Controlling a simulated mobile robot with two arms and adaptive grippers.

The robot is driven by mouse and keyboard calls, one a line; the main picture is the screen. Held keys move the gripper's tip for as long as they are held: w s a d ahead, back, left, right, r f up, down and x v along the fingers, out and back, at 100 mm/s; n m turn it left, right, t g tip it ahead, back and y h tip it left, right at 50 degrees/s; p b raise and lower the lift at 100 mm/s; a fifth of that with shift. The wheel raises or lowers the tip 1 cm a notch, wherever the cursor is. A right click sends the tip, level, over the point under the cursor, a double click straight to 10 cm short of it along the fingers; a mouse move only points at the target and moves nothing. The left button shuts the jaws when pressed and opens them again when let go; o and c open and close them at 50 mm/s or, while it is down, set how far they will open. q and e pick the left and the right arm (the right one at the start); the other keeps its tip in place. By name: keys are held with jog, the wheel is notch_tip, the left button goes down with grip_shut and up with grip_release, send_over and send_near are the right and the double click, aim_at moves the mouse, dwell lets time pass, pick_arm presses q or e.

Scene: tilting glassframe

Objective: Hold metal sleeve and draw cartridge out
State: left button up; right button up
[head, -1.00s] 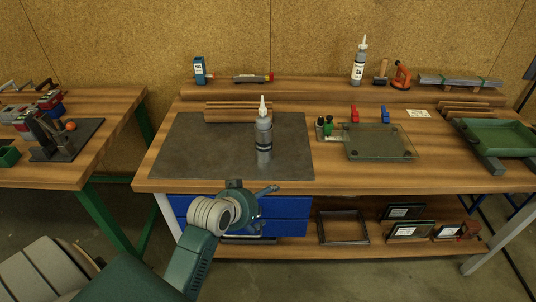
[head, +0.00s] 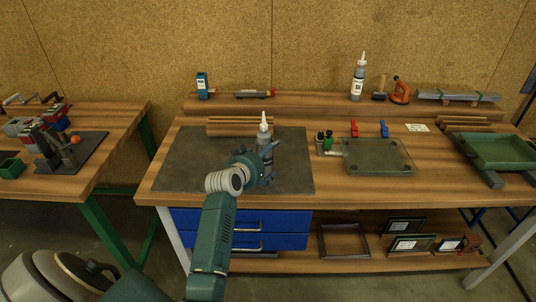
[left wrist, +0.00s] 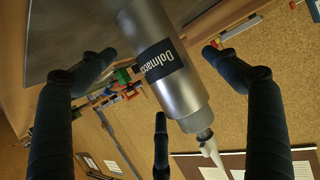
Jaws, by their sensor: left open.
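The grey metal sleeve (head: 264,142) stands upright on the dark mat in the head view, with a pale nozzle (head: 263,120) on top. In the left wrist view the sleeve (left wrist: 180,92) carries a dark label reading "Dolmac…", and the nozzle (left wrist: 210,150) points to the lower right. The cartridge body inside is hidden. My left gripper (head: 268,166) is open at the sleeve's near side and covers its lower part in the head view. In the left wrist view its fingers are spread around the sleeve; contact is not clear. My right gripper is not in view.
The dark mat (head: 185,165) is mostly bare. Wooden strips (head: 225,126) lie behind the sleeve. A glass plate (head: 378,156), small bottles (head: 325,138) and a green tray (head: 500,150) lie to the right. Another nozzle bottle (head: 358,84) stands on the back shelf.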

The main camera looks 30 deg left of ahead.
pick_arm(q)
jog(key=shift+x, duration=1.4)
jog(key=c, duration=1.4)
jog(key=shift+o, duration=0.2)
